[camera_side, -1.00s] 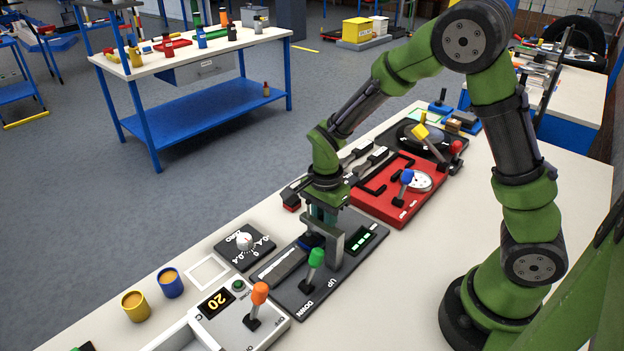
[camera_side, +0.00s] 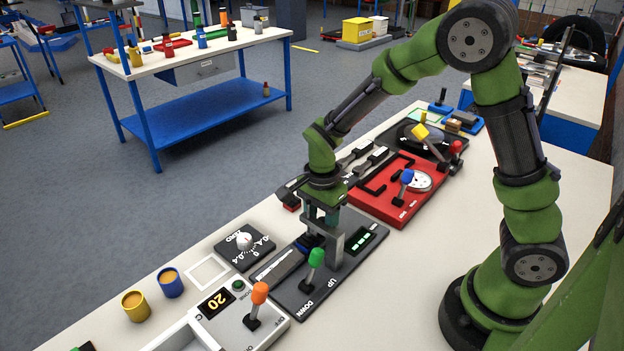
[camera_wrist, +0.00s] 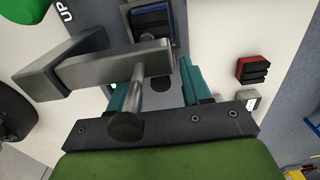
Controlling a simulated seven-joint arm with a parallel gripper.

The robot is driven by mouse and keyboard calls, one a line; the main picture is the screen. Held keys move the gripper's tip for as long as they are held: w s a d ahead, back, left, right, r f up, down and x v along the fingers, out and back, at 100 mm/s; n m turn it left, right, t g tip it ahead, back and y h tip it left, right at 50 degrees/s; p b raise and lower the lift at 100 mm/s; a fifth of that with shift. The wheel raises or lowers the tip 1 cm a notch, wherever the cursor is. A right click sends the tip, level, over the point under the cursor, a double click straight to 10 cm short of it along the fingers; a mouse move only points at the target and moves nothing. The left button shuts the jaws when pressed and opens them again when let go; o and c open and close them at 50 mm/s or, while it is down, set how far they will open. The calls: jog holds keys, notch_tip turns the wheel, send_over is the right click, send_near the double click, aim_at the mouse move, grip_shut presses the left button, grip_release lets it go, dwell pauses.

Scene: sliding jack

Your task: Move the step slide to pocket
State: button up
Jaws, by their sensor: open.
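My gripper (camera_side: 320,214) is open above the black base (camera_side: 298,299) of the jack, which carries a grey upright bracket (camera_side: 357,241). In the wrist view, my two teal fingers (camera_wrist: 156,90) stand apart, with the bracket's grey arm (camera_wrist: 115,67) and a round metal rod (camera_wrist: 137,96) between or in front of them. A blue-edged dark part (camera_wrist: 155,20) lies beyond the rod; it also shows as a small blue piece (camera_side: 309,241) below my fingers. I cannot tell which part is the step slide or the pocket. Contact with the fingers is unclear.
A green-knobbed lever (camera_side: 315,259) stands in front of the bracket. A control box with an orange-knobbed lever (camera_side: 259,294) is nearer left, and a dial plate (camera_side: 244,246) lies behind it. A red panel (camera_side: 378,206) is to the right. The front right table is clear.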

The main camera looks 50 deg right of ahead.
notch_tip(320, 180, up, 16)
dwell(0.3)
jog(key=shift+r, duration=0.15)
notch_tip(320, 180, up, 8)
dwell(0.7)
jog(key=s+f+n+t+y, duration=0.1)
jog(key=s+n+t, duration=0.2)
jog(key=s+n, duration=0.3)
jog(key=s+f+n+t+y, duration=0.1)
jog(key=s+f+n+t, duration=0.1)
jog(key=s+n+t, duration=0.2)
jog(key=s+n, duration=0.3)
jog(key=n, duration=0.1)
jog(key=shift+d+f, duration=0.25)
jog(key=shift+f, duration=0.05)
